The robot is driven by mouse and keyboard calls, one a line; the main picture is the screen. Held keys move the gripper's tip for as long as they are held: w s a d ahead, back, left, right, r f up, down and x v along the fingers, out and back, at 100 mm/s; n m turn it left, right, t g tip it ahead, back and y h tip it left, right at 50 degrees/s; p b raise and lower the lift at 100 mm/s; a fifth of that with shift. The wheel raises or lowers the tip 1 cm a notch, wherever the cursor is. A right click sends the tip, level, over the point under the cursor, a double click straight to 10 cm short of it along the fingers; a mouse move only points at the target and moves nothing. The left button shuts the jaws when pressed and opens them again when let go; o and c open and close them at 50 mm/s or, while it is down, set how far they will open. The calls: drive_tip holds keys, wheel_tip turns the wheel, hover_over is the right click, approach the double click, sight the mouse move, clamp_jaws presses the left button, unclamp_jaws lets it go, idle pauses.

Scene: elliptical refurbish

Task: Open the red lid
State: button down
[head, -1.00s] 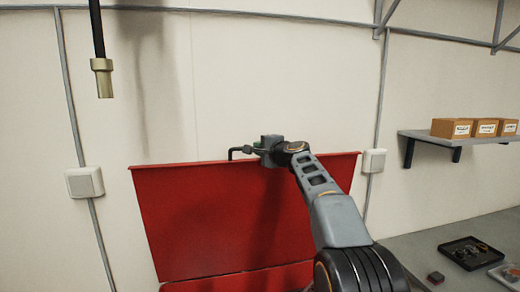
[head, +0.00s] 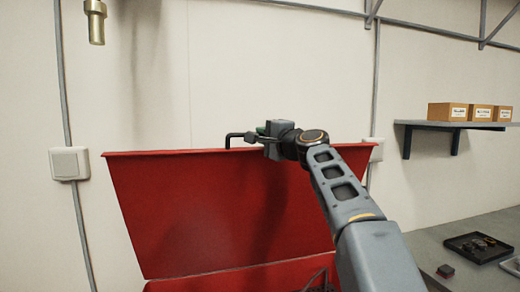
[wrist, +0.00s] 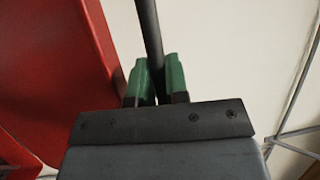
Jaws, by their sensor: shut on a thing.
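The red lid (head: 215,210) stands raised and tilted up in the head view, its inner face toward me. A black bar handle (head: 236,136) shows above its top edge. My gripper (head: 262,131) is at that top edge, right of the handle's bent end. In the wrist view my gripper's green fingers (wrist: 155,82) are shut on the black handle bar (wrist: 150,32), which runs between them. The red lid (wrist: 75,60) fills the left of the wrist view. The red box below (head: 235,281) shows only in part at the bottom of the head view.
A pale wall is behind the lid, with a switch box (head: 69,164) at left. At right are a shelf (head: 480,125) with cardboard boxes and a grey worktop (head: 450,232) bearing a black tray (head: 480,247).

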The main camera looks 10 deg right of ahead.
drive_tip(key=shift+s+f+b, duration=0.2)
drive_tip(key=shift+s+b, duration=0.15)
drive_tip(key=shift+s, duration=0.15)
drive_tip(key=shift+s+f+b, duration=0.2)
drive_tip(key=shift+s+b, duration=0.15)
drive_tip(key=shift+s, duration=0.1)
drive_tip(key=c, duration=1.1)
unclamp_jaws()
drive_tip(key=b+v, duration=0.4)
drive_tip(key=v, duration=0.9)
drive_tip(key=shift+s+d+f+b, duration=0.1)
drive_tip(key=shift+s+f+b, duration=0.1)
drive_tip(key=shift+s+b, duration=0.2)
